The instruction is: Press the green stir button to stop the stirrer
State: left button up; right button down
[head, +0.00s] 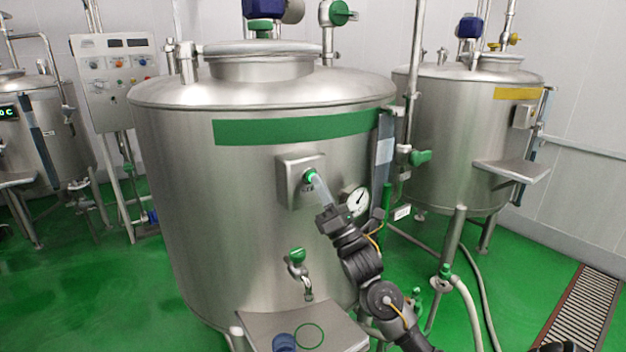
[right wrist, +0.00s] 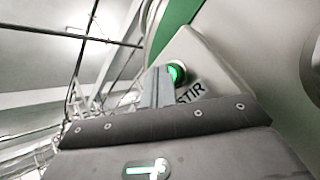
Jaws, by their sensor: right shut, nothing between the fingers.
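The green stir button (head: 310,176) sits on a small steel box (head: 290,183) on the front of the large tank with the green band. In the right wrist view the button (right wrist: 177,73) glows green, beside the dark letters "STIR" (right wrist: 190,93). My right gripper (head: 314,180) is shut and empty. Its fingertips are at the button's face and hide part of it. I cannot tell whether they touch it or whether it is pushed in. The right gripper's fingers (right wrist: 158,88) also show in the right wrist view. My left gripper is not in view.
A dial gauge (head: 355,201) is right of the button, close to my right wrist. A green-handled tap (head: 298,258) is below, over a steel shelf (head: 270,327) with a blue cup (head: 284,343). A yellow-banded tank (head: 468,130) stands at right, a control panel (head: 115,70) at left.

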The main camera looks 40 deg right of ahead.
jog(key=shift+s, duration=0.9)
jog(key=s, duration=0.6)
jog(key=shift+p, duration=0.3)
jog(key=shift+a+f+h, duration=0.1)
jog(key=shift+h, duration=0.2)
